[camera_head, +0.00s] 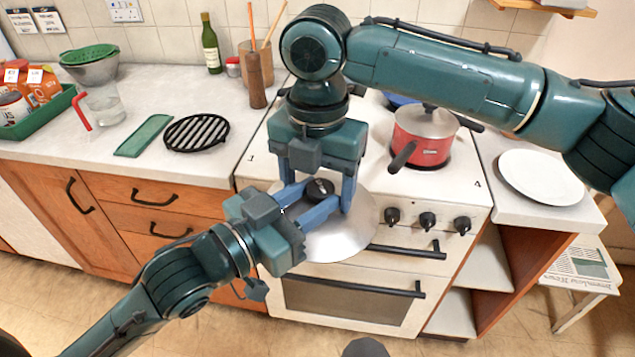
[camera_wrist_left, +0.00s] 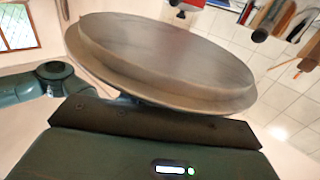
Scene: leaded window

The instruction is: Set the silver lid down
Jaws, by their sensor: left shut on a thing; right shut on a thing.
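The silver lid (camera_head: 345,237) is a wide, shallow disc with a dark knob (camera_head: 320,187), held in front of the stove. My left gripper (camera_head: 312,198) comes in from the lower left and is shut on the lid at its knob. My right gripper (camera_head: 320,192) reaches down from above and is also shut on the lid at the knob. The fingers overlap there, so the exact contacts are partly hidden. In the left wrist view the lid (camera_wrist_left: 165,60) fills the upper middle, tilted, with its raised rim showing.
A covered red pot (camera_head: 422,148) stands on the white stove (camera_head: 262,165). On the left worktop (camera_head: 60,155) lie a black grate (camera_head: 196,133) and a green board (camera_head: 144,136), near a pepper mill (camera_head: 256,82). A white plate (camera_head: 541,177) lies on the right worktop.

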